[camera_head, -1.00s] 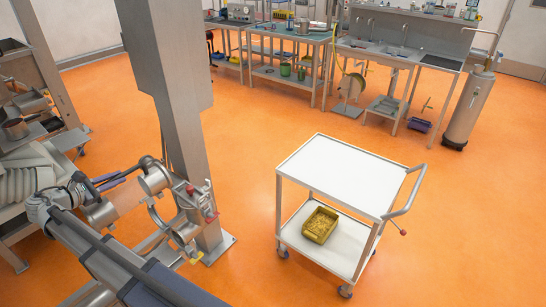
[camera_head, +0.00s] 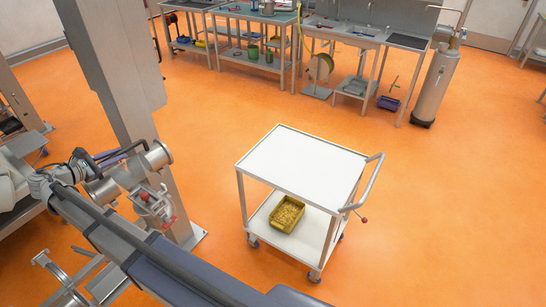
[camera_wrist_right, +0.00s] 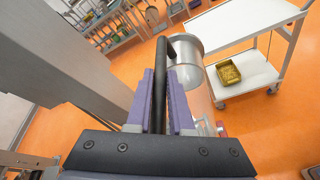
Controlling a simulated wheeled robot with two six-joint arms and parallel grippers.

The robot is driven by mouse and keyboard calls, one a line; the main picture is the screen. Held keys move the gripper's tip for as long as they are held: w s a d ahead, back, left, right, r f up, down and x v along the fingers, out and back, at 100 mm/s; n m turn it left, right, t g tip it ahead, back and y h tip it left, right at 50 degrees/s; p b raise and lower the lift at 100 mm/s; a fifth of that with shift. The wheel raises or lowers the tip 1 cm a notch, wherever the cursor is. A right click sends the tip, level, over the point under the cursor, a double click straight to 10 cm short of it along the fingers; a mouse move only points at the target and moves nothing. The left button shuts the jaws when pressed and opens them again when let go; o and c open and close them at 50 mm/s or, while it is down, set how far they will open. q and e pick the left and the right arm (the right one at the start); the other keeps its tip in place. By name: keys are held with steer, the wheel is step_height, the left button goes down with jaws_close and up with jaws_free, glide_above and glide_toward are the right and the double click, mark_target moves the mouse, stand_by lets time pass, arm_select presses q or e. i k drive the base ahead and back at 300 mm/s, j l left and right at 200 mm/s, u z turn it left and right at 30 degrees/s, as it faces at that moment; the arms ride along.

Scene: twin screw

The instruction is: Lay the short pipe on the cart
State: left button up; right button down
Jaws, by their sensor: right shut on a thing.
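The short pipe (camera_head: 128,172) is a silvery metal tube with flared ends and a black handle. It is held in the air at the left of the head view, in front of a grey column. My right gripper (camera_head: 108,159) has purple fingers shut on the handle. In the right wrist view the black handle runs between the fingers (camera_wrist_right: 163,98), and the pipe (camera_wrist_right: 190,75) shows just right of them. The cart (camera_head: 303,166) stands to the right, apart from the pipe, with a bare white top. My left gripper is not in view.
A yellow bin (camera_head: 287,214) sits on the cart's lower shelf, and a push handle (camera_head: 372,180) is on its right. The grey column (camera_head: 118,75) stands close to my right arm. Benches and a gas cylinder (camera_head: 435,85) line the back. Orange floor is clear around the cart.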

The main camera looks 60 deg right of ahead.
mark_target(301, 162)
steer(key=k+l+z, duration=0.1)
steer(key=l, duration=0.2)
steer(key=k+l+z, duration=0.1)
steer(key=l, duration=0.2)
steer(key=k+l+z, duration=0.1)
steer(key=l, duration=0.25)
steer(key=k+l+z, duration=0.1)
steer(key=i+l+z, duration=0.1)
steer(key=l+z, duration=0.3)
steer(key=l, duration=1.15)
steer(key=i+l+z, duration=0.1)
steer(key=l, duration=0.3)
steer(key=i, duration=0.05)
